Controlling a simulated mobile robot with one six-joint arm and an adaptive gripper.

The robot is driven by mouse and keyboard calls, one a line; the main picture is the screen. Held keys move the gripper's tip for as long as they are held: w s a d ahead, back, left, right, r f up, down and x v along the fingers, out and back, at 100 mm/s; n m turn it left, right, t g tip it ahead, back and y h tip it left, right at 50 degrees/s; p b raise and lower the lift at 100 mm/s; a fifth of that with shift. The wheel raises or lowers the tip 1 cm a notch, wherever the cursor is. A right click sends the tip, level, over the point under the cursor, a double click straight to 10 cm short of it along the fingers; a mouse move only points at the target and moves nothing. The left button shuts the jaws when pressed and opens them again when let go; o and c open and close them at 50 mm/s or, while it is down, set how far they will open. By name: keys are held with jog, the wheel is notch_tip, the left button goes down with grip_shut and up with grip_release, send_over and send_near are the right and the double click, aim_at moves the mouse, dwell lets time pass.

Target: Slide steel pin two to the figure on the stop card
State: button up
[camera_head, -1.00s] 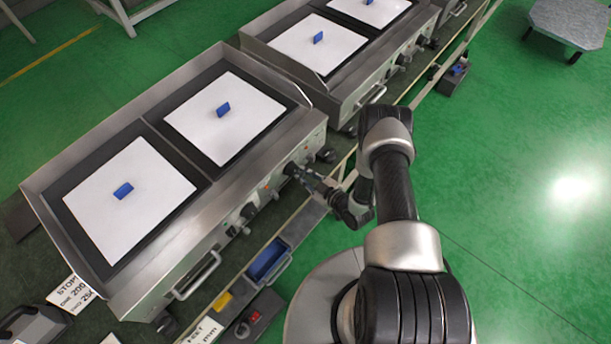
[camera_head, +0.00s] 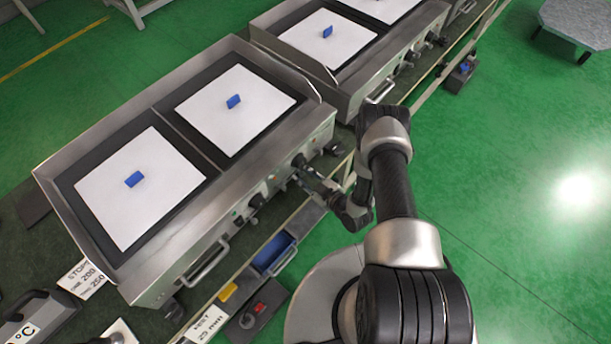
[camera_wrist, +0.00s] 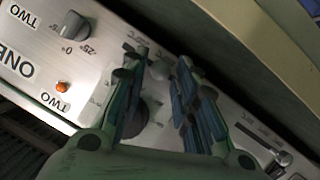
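The stop card (camera_head: 83,279) lies at the lower left in the head view, with "STOPS", "ONE 200" and "TWO 250" on it. My gripper (camera_head: 303,172) is at the front panel of the nearer griddle (camera_head: 160,255). In the wrist view my gripper (camera_wrist: 155,72) has its two fingers apart, in front of the panel, with a dark round knob (camera_wrist: 137,118) partly hidden behind them. A slot with a small metal slider (camera_wrist: 281,160) shows at the lower right of that view; I cannot tell whether it is steel pin two. No pin is clear between the fingers.
A grey knob (camera_wrist: 75,25) and an orange lamp (camera_wrist: 63,87) sit on the panel by "ONE" and "TWO" labels. A handle (camera_head: 208,262) sticks out below the panel. A blue bin (camera_head: 273,252) and a red-buttoned box (camera_head: 258,308) stand below the griddle.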

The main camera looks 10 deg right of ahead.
jog(key=shift+o, duration=0.7)
jog(key=shift+s+d+r, duration=0.1)
jog(key=shift+s+d, duration=0.15)
jog(key=shift+s, duration=0.05)
jog(key=v, duration=1.1)
jog(key=shift+s, duration=0.15)
